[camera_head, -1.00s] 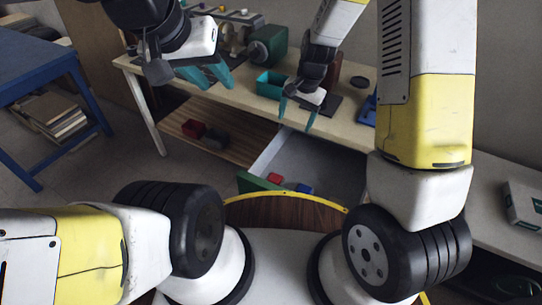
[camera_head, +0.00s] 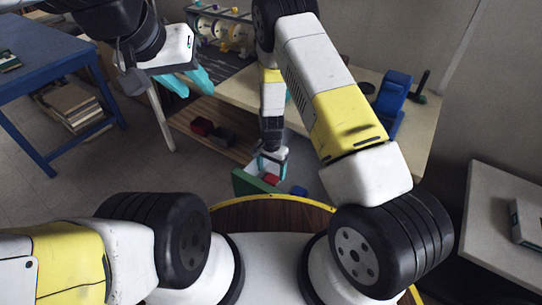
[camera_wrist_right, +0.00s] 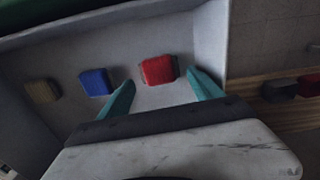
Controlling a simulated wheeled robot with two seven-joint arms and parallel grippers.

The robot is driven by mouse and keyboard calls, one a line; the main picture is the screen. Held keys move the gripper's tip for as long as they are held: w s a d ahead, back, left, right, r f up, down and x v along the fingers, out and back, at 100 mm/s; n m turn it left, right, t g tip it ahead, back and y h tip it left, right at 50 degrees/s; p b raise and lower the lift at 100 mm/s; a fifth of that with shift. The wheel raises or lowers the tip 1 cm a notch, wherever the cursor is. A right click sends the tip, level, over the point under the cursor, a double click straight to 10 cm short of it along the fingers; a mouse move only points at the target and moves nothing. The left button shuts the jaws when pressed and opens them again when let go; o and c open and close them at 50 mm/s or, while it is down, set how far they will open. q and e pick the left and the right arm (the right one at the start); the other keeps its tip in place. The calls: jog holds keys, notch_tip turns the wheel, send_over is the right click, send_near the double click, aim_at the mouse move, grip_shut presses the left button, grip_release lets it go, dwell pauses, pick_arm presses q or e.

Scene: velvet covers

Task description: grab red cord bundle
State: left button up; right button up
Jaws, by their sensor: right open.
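A red cord bundle (camera_head: 271,179) lies in the open drawer under the workbench. In the right wrist view, the red bundle (camera_wrist_right: 159,70) rests on the drawer floor between and just beyond my right gripper's teal fingertips. My right gripper (camera_head: 268,161) is open and points down into the drawer; its fingers (camera_wrist_right: 163,88) are apart with nothing between them. A blue bundle (camera_wrist_right: 96,82) lies left of the red one, and a tan bundle (camera_wrist_right: 42,91) lies further left. My left gripper (camera_head: 188,82) is open and empty, held high at the left of the workbench.
The drawer has a green front (camera_head: 248,185) and pale walls (camera_wrist_right: 205,35) close around my right gripper. A red item (camera_head: 201,126) and a dark item (camera_head: 222,137) sit on the wooden lower shelf. A blue table (camera_head: 45,65) stands at the left.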

aim_at(271, 178)
notch_tip(271, 178, down, 3)
jog(key=shift+s+f, duration=0.1)
jog(key=shift+f, duration=0.05)
jog(key=shift+c, duration=0.2)
jog(key=c, duration=1)
jog(key=shift+c, duration=0.4)
